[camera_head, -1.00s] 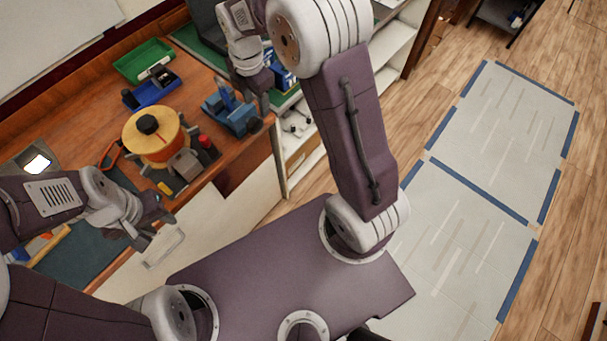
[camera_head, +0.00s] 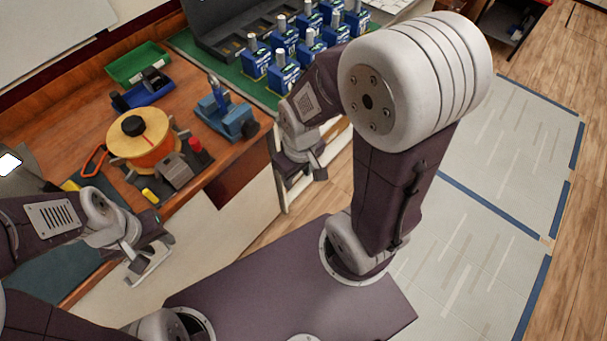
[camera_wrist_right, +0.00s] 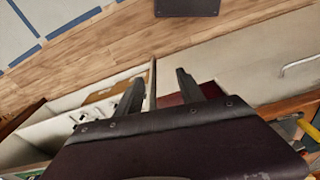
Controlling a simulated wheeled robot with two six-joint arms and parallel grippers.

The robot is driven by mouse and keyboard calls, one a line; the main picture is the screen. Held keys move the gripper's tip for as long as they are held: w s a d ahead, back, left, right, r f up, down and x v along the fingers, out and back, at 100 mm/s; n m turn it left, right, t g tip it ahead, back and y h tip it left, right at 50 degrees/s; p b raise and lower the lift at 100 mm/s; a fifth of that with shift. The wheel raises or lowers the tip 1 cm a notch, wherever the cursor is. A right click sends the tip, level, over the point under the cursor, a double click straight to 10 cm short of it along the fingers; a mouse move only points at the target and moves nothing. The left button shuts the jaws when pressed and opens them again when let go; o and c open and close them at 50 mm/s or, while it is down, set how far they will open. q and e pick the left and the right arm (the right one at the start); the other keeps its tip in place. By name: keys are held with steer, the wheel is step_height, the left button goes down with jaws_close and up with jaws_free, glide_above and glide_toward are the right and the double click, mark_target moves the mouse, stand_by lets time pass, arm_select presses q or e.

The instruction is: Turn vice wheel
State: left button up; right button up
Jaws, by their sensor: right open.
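A blue vice (camera_head: 226,116) stands on the wooden bench near its front edge, in the head view. A small dark part at its right end may be its wheel; it is too small to be sure. My right gripper (camera_head: 308,178) is to the right of and below the vice, apart from it, past the bench's front edge. In the right wrist view my right gripper (camera_wrist_right: 160,92) has its fingers apart with nothing between them. The vice cannot be made out there. My left gripper (camera_head: 150,264) is at the lower left, clear of the vice; its jaw opening is unclear.
An orange spool (camera_head: 141,146) with a black knob stands left of the vice. A green tray (camera_head: 137,64) and a blue bin (camera_head: 145,92) lie behind. Several blue breakers (camera_head: 284,72) stand on a green mat at the back. Open floor (camera_head: 470,250) lies to the right.

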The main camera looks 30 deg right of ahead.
steer(key=m, duration=0.5)
steer(key=s+d+m+g, duration=0.1)
steer(key=m, duration=0.2)
steer(key=shift+r+m+h, duration=0.3)
steer(key=shift+r, duration=0.1)
steer(key=shift+c, duration=0.3)
